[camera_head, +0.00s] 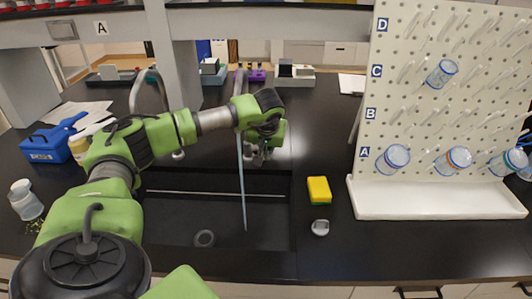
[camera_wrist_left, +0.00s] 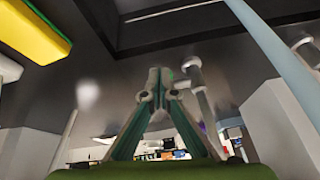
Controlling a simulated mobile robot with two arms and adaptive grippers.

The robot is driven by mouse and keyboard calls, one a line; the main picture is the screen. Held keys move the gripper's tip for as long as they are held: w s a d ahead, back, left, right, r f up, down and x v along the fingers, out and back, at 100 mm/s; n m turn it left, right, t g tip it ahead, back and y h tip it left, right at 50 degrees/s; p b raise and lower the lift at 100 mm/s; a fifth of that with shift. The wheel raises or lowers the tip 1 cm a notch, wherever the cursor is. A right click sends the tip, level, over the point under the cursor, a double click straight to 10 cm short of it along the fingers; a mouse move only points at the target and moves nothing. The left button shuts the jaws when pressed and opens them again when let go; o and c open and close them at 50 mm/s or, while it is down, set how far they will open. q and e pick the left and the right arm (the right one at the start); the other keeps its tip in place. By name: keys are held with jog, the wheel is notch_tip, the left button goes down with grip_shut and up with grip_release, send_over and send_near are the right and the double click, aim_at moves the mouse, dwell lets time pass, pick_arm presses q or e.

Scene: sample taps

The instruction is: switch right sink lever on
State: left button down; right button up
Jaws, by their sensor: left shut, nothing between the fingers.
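The right tap (camera_head: 240,84) curves up behind the sink, partly hidden by my left arm. A thin pale-blue streak, which looks like running water (camera_head: 243,195), drops from it into the black sink (camera_head: 165,205). A similar pale streak (camera_wrist_left: 272,48) crosses the right of the left wrist view. My left gripper (camera_head: 263,156) is at the tap's base, right of the streak. In the left wrist view its fingertips (camera_wrist_left: 157,76) meet, empty, close beside a metal fitting (camera_wrist_left: 196,76) that may be the lever. I cannot tell whether they touch. The left tap (camera_head: 148,90) stands behind my arm.
A yellow-green sponge (camera_head: 318,190) and a small white item (camera_head: 320,228) lie right of the sink. A pegboard (camera_head: 430,105) with beakers stands on the right. A blue box (camera_head: 48,146) and a jar (camera_head: 25,203) are left. A shelf post (camera_head: 178,75) rises behind my arm.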

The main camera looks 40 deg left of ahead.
pick_arm(q)
jog(key=shift+s+f, duration=0.1)
jog(key=shift+f, duration=0.15)
pick_arm(e)
jog(key=shift+a, duration=0.3)
pick_arm(q)
jog(key=shift+r, duration=0.1)
jog(key=s+d+r, duration=0.6)
jog(key=d, duration=0.1)
jog(key=shift+s+r, duration=0.3)
jog(key=shift+r, duration=0.1)
pick_arm(e)
jog(key=shift+w+f, duration=0.15)
jog(key=shift+a, duration=0.1)
